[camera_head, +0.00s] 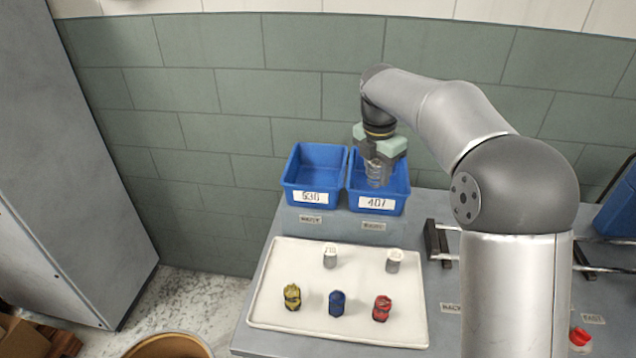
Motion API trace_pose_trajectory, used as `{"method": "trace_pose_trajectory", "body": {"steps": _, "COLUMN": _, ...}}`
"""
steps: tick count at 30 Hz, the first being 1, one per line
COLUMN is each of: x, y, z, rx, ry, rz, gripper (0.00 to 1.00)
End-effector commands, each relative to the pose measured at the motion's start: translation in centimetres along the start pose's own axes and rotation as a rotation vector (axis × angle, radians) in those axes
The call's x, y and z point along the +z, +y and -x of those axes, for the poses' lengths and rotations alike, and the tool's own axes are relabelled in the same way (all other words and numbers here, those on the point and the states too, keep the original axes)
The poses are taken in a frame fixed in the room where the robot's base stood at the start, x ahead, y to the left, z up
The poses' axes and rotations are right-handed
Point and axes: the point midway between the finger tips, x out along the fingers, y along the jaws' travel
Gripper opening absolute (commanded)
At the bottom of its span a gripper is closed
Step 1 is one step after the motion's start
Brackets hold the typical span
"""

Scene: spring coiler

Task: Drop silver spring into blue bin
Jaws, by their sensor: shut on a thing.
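My gripper (378,172) points down over the right blue bin (396,205), whose label reads about 407. It is shut on a silver spring (377,174), a small grey coil that shows between and below the fingers. The spring overlaps the bin's opening in the picture; I cannot tell how far it is above the bin floor. The left blue bin (318,155), labelled about 530, stands close beside it and looks empty.
A white tray (270,312) in front of the bins holds two pale cylinders (330,257), a yellow piece (292,297), a blue piece (337,302) and a red piece (381,308). Metal rails (440,245) lie right of the tray. A tiled wall (240,100) rises behind.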

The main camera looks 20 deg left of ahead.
Motion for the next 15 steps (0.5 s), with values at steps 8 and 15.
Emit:
{"method": "trace_pose_trajectory", "body": {"steps": 8, "x": -1.4, "y": 3.3, "z": 2.3, "rx": 0.039, "ry": 0.002, "rz": 0.325, "gripper": 0.08}}
{"method": "trace_pose_trajectory", "body": {"steps": 15, "x": -3.2, "y": 8.2, "z": 0.4, "rx": 0.038, "ry": 0.003, "rz": 0.337, "gripper": 0.08}}
